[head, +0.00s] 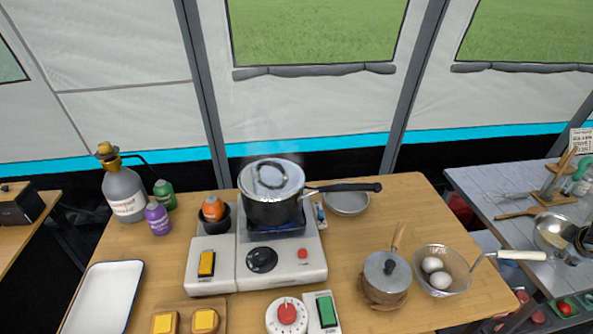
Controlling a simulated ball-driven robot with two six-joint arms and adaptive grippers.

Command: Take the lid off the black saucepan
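The black saucepan (272,212) stands on the burner of a white camping stove (255,270) near the middle of the wooden table. Its long black handle points right. The silver lid (285,183) sits on top of the saucepan and covers its opening, so the inside is hidden. The lid has an arched loop handle (270,173). Faint steam rises above it. I cannot make out either of my grippers in the head view, and nothing touches the lid or the saucepan.
A small lidded grey pot (387,273) and a glass bowl with eggs (441,270) stand right of the stove. Bottles (124,192) and a white tray (103,298) are left. The wooden table's back right (410,195) is clear.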

